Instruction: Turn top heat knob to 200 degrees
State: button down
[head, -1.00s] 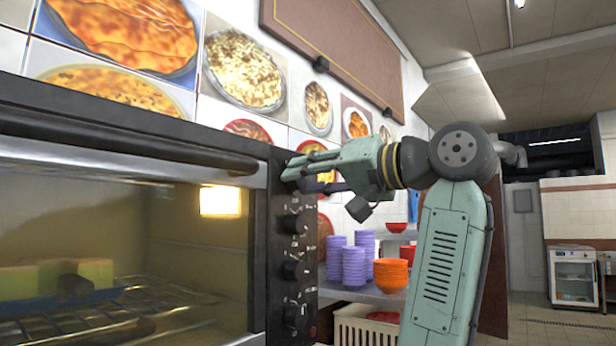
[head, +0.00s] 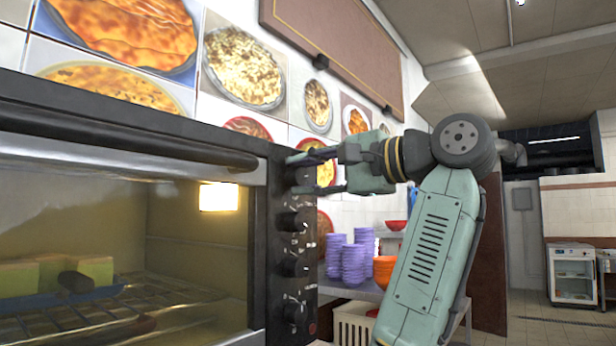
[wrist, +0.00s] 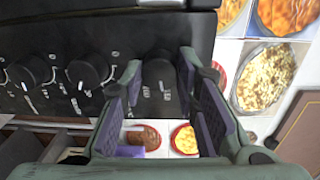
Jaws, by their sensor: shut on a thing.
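The oven's black control panel (head: 292,205) carries a column of dark knobs. The top knob (wrist: 160,75) sits between my fingers in the wrist view, with white markings beside it. My gripper (head: 302,173) reaches the panel from the right, one finger above the knob and one below. In the wrist view my gripper (wrist: 160,70) has its two purple-padded fingers closed around the knob's sides. The fingers cover part of the knob and its scale, so its exact setting cannot be read.
Lower knobs (head: 292,222) line the panel below my gripper. The oven door (head: 130,165) is closed with a lit interior. Purple bowls (head: 354,262) and orange bowls (head: 384,268) stand on a shelf behind. Food pictures cover the wall.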

jog(key=m, duration=0.3)
jog(key=shift+m+b, duration=0.45)
jog(key=shift+m, duration=1.55)
jog(key=c, duration=1.2)
grip_release()
jog(key=v, duration=1.2)
jog(key=shift+w+d, duration=0.15)
jog(key=shift+w, duration=0.05)
